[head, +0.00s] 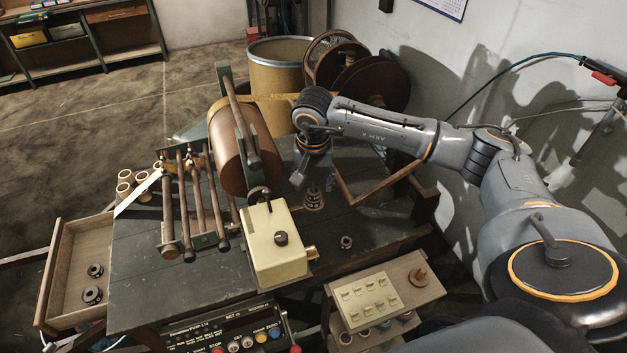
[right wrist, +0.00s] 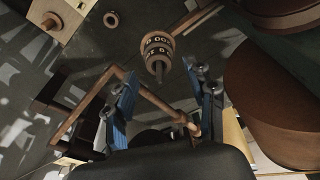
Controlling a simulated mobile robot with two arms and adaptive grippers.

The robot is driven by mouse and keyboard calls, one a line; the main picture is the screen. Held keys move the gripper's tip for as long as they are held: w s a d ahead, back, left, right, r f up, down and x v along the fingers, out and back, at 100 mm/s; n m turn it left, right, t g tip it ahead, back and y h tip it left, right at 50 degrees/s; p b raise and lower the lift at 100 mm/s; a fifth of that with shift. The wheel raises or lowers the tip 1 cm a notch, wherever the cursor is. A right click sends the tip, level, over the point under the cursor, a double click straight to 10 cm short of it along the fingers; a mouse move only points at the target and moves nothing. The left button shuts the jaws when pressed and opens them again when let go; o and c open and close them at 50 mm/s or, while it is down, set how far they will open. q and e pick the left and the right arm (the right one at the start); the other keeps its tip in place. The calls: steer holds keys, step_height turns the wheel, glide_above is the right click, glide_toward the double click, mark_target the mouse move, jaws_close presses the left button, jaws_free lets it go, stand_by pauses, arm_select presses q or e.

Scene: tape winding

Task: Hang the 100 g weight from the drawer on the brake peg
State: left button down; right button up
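The open drawer (head: 72,244) at the left holds two small dark round pieces, one behind (head: 95,270) and one in front (head: 92,295); their markings are too small to read. My right gripper (head: 311,172) hangs over the table's right half. In the right wrist view its blue fingers (right wrist: 164,92) are apart with nothing held. A dark stepped weight-like piece (head: 314,198) with white figures stands below it; it also shows ahead of the fingers (right wrist: 158,48). I cannot tell which part is the brake peg. My left gripper is not in view.
A cream box (head: 275,245) with a dark knob stands at the table's middle, below a large brown drum (head: 232,150). A small ring (head: 346,242) lies at the front right. A cream switch panel (head: 370,297) and a black control panel (head: 225,330) are in front.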

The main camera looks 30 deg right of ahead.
step_height(320, 180, up, 12)
steer(key=s+a, duration=0.1)
steer(key=shift+s, duration=0.25)
steer(key=shift+f, duration=0.15)
